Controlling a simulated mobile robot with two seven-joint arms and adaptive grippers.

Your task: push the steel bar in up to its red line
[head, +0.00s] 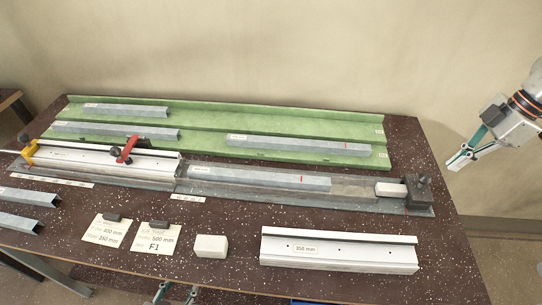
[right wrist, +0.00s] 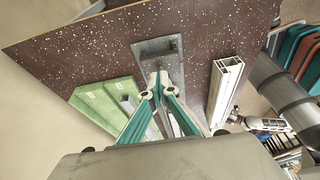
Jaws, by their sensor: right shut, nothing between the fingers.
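A grey steel bar (head: 260,178) lies in the bench's long metal track (head: 355,200), with a small red mark near its right end. Left of it is a white profile fixture (head: 90,157) with a red clamp (head: 127,149) and a yellow clamp (head: 28,148). My right gripper (head: 460,160) is shut and empty, off the table's right edge, apart from the bar. It also shows in the right wrist view (right wrist: 157,88). Parts of my left gripper (head: 176,293) show at the bottom edge, below the table front; its opening is unclear.
A dark end block (head: 416,192) with a pale piece (head: 390,188) sits at the track's right end. A green rack (head: 215,122) behind holds more bars, one with a red mark. A white profile (head: 338,252), a pale block (head: 211,246) and cards (head: 154,236) lie in front.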

